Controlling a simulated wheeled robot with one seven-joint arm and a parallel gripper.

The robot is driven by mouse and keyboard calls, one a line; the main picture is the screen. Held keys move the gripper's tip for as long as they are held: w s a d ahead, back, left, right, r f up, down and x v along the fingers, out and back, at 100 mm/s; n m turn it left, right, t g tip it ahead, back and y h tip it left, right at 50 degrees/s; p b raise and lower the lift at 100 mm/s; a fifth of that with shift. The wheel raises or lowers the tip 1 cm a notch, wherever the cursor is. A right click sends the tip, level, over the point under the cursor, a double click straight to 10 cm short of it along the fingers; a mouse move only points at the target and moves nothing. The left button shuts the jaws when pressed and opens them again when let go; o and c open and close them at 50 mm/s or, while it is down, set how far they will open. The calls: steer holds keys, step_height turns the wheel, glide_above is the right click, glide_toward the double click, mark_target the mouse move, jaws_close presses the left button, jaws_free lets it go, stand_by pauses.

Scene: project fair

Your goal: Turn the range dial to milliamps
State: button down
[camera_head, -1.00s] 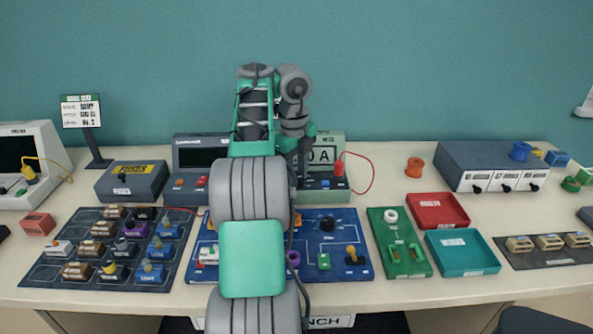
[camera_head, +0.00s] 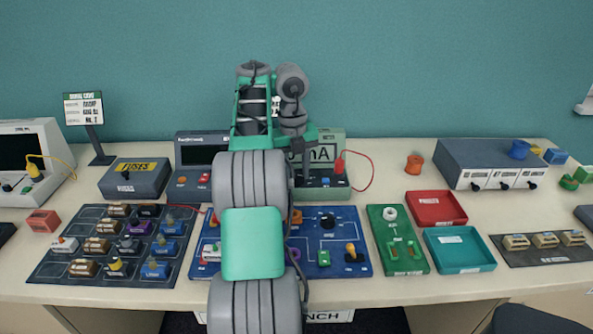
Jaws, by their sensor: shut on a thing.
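The green meter (camera_head: 335,150) stands at the back middle of the bench, partly behind my arm. Its display (camera_head: 318,154) reads "mA", with its left part covered. My gripper (camera_head: 302,178) is down at the left part of the meter's front, where it is shut on the range dial. The dial itself and the fingertips are mostly hidden by my arm, so I cannot see the pointer's position. A red plug (camera_head: 339,167) with a red lead sits at the meter's right side, close to my gripper.
A grey bench unit (camera_head: 196,150) stands left of the meter. A blue circuit board (camera_head: 350,225) lies in front, partly under my arm. A red tray (camera_head: 463,221) and a teal tray (camera_head: 488,263) lie to the right. Bare bench shows right of the meter, around an orange spool (camera_head: 414,163).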

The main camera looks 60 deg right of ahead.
mark_target(294, 176)
steer(key=c, duration=0.9)
jaws_free()
steer(key=shift+c, duration=0.2)
steer(key=shift+r, duration=0.15)
step_height(294, 176, up, 8)
steer(key=p, duration=0.6)
steer(key=shift+w+a+f+p, duration=0.15)
steer(key=shift+f+p, duration=0.1)
steer(key=shift+p, duration=0.1)
